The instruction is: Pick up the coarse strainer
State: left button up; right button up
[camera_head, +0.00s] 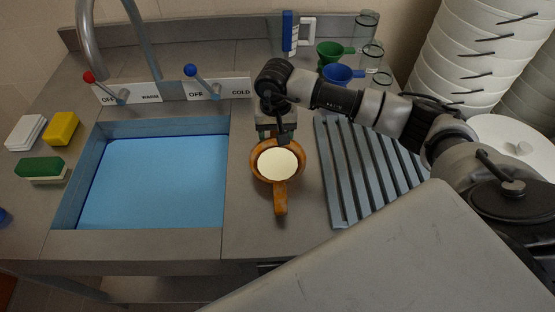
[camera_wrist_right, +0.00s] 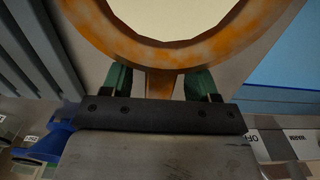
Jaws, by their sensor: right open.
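The coarse strainer appears to be the orange-brown round piece (camera_head: 280,204) with a pale middle, lying on the grey counter right of the sink. Its long handle points toward me. My right gripper (camera_head: 277,138) is at its far rim, pointing down. In the right wrist view, the strainer's rim (camera_wrist_right: 150,52) fills the top, and a short orange tab sits between the two green fingertips of the right gripper (camera_wrist_right: 160,82). The fingers are open, with gaps on both sides of the tab. My left gripper is not in view.
A blue-bottomed sink (camera_head: 155,180) with a tap lies left. A ribbed drainboard (camera_head: 355,175) is right of the strainer. Green (camera_head: 330,50) and blue (camera_head: 338,73) handled cups and glasses (camera_head: 367,25) stand behind. Stacked white bowls (camera_head: 475,60) rise at the right. Sponges (camera_head: 62,128) lie far left.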

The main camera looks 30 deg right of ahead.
jog(key=c, duration=1.1)
jog(key=shift+r, duration=0.1)
jog(key=shift+r, duration=0.4)
notch_tip(320, 180, up, 3)
jog(key=shift+w+f+b, duration=0.1)
jog(key=shift+f+b, duration=0.1)
jog(key=shift+b, duration=0.6)
jog(key=s+r, duration=0.2)
jog(key=s, duration=0.2)
jog(key=s+r+b, duration=0.1)
jog(key=s+r, duration=0.2)
jog(key=s, duration=0.1)
jog(key=s+r+b, duration=0.1)
jog(key=s+r, duration=0.1)
jog(key=s, duration=0.2)
jog(key=shift+a+r, duration=0.2)
jog(key=shift+r, duration=0.1)
